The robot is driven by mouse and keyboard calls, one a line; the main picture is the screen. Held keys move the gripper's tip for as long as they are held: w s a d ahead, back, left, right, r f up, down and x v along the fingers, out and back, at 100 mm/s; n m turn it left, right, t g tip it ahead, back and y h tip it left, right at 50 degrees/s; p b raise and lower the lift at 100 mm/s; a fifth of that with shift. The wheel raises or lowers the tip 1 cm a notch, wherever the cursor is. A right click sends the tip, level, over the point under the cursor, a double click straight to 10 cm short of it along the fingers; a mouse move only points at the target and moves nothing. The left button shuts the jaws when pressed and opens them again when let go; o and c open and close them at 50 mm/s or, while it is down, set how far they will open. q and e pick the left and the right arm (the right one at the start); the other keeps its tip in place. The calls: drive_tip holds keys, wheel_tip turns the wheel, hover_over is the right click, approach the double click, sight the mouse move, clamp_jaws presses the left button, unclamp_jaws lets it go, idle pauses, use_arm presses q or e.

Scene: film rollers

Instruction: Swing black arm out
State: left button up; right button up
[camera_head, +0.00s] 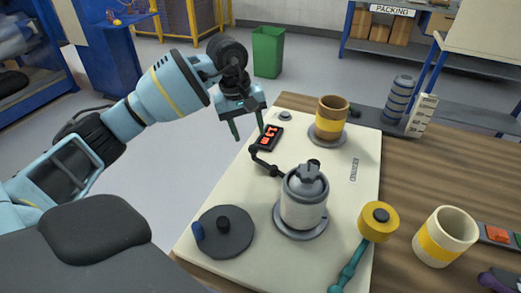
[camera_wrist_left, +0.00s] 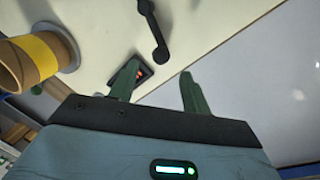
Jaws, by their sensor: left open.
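The black arm (camera_head: 266,167) is a thin jointed bar on the cream board, running from beside the grey-topped white roller (camera_head: 304,203) toward the small black box with red digits (camera_head: 270,137). In the left wrist view, part of the black arm (camera_wrist_left: 152,32) shows at the top centre, with a rounded end. My left gripper (camera_head: 249,135) is open and empty, above the board's far left edge, near the display box and apart from the arm. Its two green fingers (camera_wrist_left: 158,82) also show in the left wrist view. My right gripper is not in view.
The cream board (camera_head: 345,185) lies on a wooden table (camera_head: 440,180). A brown and yellow roller (camera_head: 331,118), a dark disc (camera_head: 224,232) and a yellow-headed teal lever (camera_head: 378,222) are on it. A cream and yellow cup (camera_head: 445,237) stands to the right. The floor left of the board is clear.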

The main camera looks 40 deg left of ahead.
sight(252, 145)
use_arm(q)
drive_tip(key=shift+s+r, duration=0.1)
drive_tip(key=shift+s, duration=0.05)
drive_tip(key=shift+s+d+f, duration=0.1)
drive_tip(key=shift+f, duration=0.2)
drive_tip(key=shift+w+d+f, duration=0.15)
drive_tip(key=shift+w+f, duration=0.05)
drive_tip(key=shift+f, duration=0.95)
drive_tip(key=shift+w+d+f, duration=0.15)
drive_tip(key=shift+w+f, duration=0.1)
drive_tip(key=shift+f, duration=0.9)
drive_tip(key=shift+w+d+f, duration=0.15)
drive_tip(key=shift+w+f, duration=0.05)
drive_tip(key=shift+f, duration=0.95)
clamp_jaws()
